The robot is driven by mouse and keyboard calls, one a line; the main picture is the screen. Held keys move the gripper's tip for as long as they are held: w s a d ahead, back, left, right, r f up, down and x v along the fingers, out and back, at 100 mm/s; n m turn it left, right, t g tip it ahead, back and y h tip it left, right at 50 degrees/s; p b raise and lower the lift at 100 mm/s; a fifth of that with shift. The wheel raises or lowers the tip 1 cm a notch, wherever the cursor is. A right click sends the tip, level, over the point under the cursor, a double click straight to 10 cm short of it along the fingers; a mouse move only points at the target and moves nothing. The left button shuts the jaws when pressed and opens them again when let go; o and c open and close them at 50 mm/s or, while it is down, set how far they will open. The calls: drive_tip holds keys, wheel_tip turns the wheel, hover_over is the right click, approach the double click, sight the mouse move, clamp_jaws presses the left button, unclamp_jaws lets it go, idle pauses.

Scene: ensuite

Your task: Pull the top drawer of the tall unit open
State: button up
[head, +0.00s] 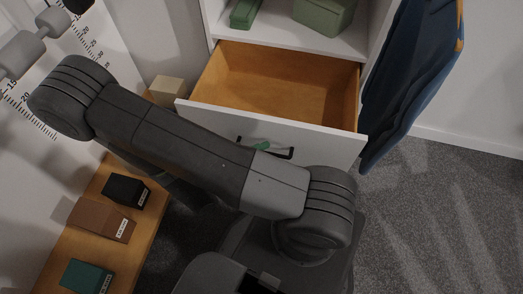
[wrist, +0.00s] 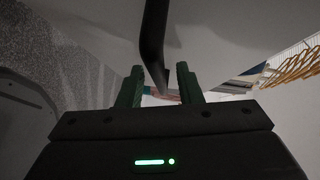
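The top drawer's white front (head: 325,150) stands well out from the tall unit (head: 285,35) in the head view. Its bare wooden inside shows empty. The dark bar handle (head: 287,153) is on the front, and it also shows in the wrist view (wrist: 154,40) as a bar running down between the fingers. My gripper (head: 262,146) is at the handle, with a green fingertip showing there; my arm hides the rest. In the wrist view my gripper's (wrist: 160,86) two green fingers are apart, one on each side of the bar, with gaps showing beside it.
Green boxes (head: 323,14) sit on the shelf above the drawer. A dark blue hanging item (head: 410,75) is close on the unit's right. A wooden bench (head: 65,240) with several small boxes is at lower left. Grey carpet (head: 450,210) is free at right.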

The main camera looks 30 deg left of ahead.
drive_tip(key=v, duration=1.3)
drive_tip(key=shift+p, duration=0.35)
drive_tip(key=shift+a, duration=0.15)
drive_tip(key=x, duration=1.3)
drive_tip(key=shift+w+d+b, duration=0.25)
drive_tip(key=shift+d+b, duration=0.05)
drive_tip(key=shift+b, duration=0.1)
